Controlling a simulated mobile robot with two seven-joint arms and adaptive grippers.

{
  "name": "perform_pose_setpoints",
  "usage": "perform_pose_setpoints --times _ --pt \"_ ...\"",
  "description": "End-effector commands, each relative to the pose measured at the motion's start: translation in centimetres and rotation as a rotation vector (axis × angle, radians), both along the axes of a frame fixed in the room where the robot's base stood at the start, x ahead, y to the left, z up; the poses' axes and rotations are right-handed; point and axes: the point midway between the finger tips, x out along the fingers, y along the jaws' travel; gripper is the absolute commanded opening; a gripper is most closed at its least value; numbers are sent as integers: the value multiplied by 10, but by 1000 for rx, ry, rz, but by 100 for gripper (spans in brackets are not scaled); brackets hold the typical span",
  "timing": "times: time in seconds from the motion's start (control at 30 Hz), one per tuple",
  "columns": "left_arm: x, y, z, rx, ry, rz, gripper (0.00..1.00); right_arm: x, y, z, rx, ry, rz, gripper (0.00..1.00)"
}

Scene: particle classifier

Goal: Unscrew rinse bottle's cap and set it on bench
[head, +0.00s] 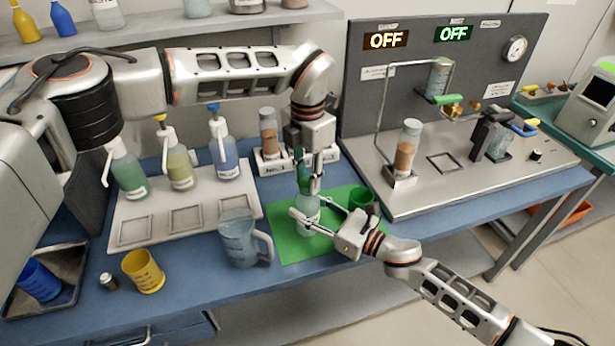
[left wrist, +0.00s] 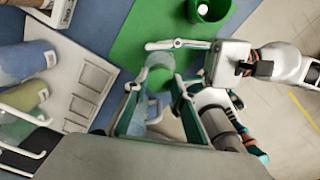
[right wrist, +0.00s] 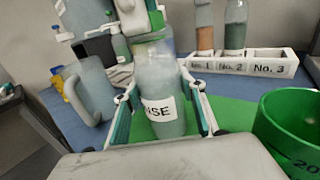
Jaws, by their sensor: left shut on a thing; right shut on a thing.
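The rinse bottle (head: 308,222), pale and translucent, stands on the green mat; part of its label shows in the right wrist view (right wrist: 162,108). My right gripper (head: 311,210) is shut around the bottle's body from the right. My left gripper (head: 309,185) points down from above and is shut on the cap at the bottle's top. The cap is mostly hidden by the fingers, and I cannot tell whether it is still threaded on. The left wrist view shows the bottle (left wrist: 159,73) just beyond the left fingers.
A green cup (head: 371,207) stands right of the bottle on the mat (head: 290,245). A clear jug (head: 238,240) is to the left, and a numbered vial rack (head: 270,165) behind. Wash bottles stand on a white tray (head: 135,228). Bare blue bench (head: 205,285) shows in front.

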Motion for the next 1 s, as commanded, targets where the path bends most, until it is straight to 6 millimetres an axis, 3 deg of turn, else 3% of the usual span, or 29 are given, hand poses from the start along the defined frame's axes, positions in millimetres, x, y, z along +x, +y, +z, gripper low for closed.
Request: perform_pose_setpoints --times 0.47,1.0 --pt "0 0 2 0 0 -1 0 0 0 0 1 1 0 0" --pt "0 0 18 1 -1 -1 0 0 0 0 1 1 0 0"
